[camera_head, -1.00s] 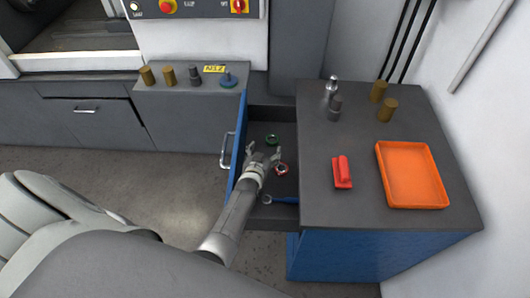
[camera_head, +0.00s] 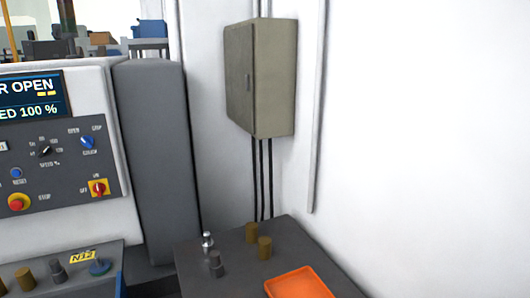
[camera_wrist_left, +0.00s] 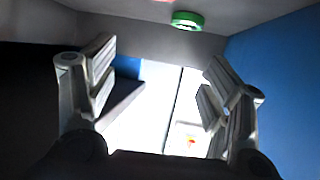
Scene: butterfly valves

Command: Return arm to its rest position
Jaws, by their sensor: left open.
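My left gripper (camera_wrist_left: 160,60) shows in the left wrist view with its two fingers spread wide apart and nothing between them. A green ring-shaped valve (camera_wrist_left: 187,20) lies beyond the fingertips at the top of that view, apart from the gripper. A sliver of something red (camera_wrist_left: 165,1) is cut off by the top edge. A blue panel (camera_wrist_left: 280,70) stands to the right of the gripper, and grey surfaces surround it. In the head view neither arm is visible, and the drawer is out of frame. My right gripper is in neither view.
A beige wall box (camera_head: 270,80) hangs above. A control panel (camera_head: 60,150) is at left.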

